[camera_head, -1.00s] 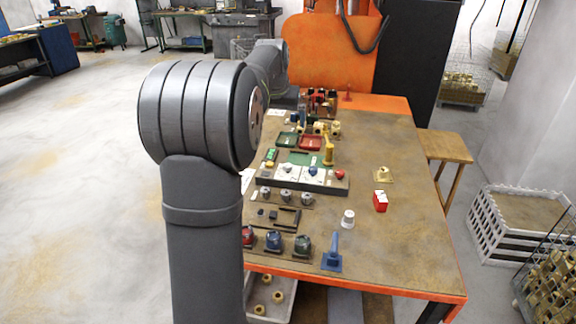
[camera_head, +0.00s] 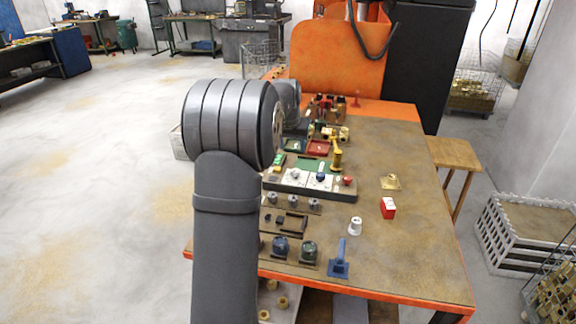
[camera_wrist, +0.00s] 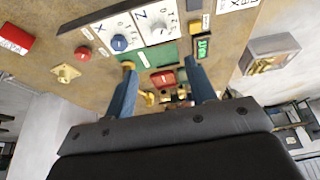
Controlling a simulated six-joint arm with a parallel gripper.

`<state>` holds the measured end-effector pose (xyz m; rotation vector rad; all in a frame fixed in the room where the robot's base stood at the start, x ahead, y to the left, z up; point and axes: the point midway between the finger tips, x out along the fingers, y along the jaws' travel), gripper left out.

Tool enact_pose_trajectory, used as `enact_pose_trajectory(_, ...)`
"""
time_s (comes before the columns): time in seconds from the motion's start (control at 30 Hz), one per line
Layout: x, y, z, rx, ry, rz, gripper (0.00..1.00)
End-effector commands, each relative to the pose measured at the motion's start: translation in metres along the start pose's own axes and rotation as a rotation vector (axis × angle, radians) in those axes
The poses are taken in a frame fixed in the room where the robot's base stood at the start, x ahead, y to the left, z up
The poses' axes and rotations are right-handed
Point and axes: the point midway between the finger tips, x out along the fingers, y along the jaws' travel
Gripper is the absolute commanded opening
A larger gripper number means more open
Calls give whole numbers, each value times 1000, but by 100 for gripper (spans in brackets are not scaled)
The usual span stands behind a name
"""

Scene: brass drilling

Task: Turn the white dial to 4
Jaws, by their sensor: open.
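The control panel (camera_head: 333,190) stands on the table with white plates and a row of dials. The white dial (camera_head: 296,174) is at its left end; in the wrist view it (camera_wrist: 158,27) is on the plate marked Z, and its setting is too small to read. The blue dial (camera_head: 321,177) sits beside it, on the plate marked X in the wrist view (camera_wrist: 119,43). A red knob (camera_head: 347,181) is at the panel's right end. My gripper (camera_wrist: 159,65) is open and empty, its blue fingers apart before the green strip next to the dials. In the head view my arm hides it.
A yellow upright part (camera_head: 335,154) and green and red trays (camera_head: 318,148) stand behind the panel. A red box (camera_head: 388,208), white cup-like piece (camera_head: 355,226) and blue stand (camera_head: 340,262) are to the right and front. The table's right side is mostly clear.

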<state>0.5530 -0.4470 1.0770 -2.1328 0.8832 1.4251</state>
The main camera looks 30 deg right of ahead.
Motion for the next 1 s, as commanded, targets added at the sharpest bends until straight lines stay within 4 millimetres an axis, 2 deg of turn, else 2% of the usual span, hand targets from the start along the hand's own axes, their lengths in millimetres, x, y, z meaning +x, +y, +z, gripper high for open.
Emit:
enact_pose_trajectory(0.03,13,0,1,0,-5,1,51)
enact_pose_trajectory(0.3,73,0,1,0,-4,0,51)
enact_pose_trajectory(0.53,116,0,0,0,-1,0,51)
enact_pose_trajectory(0.73,136,0,0,0,-1,0,51)
enact_pose_trajectory(1.0,140,0,0,0,1,-1,51)
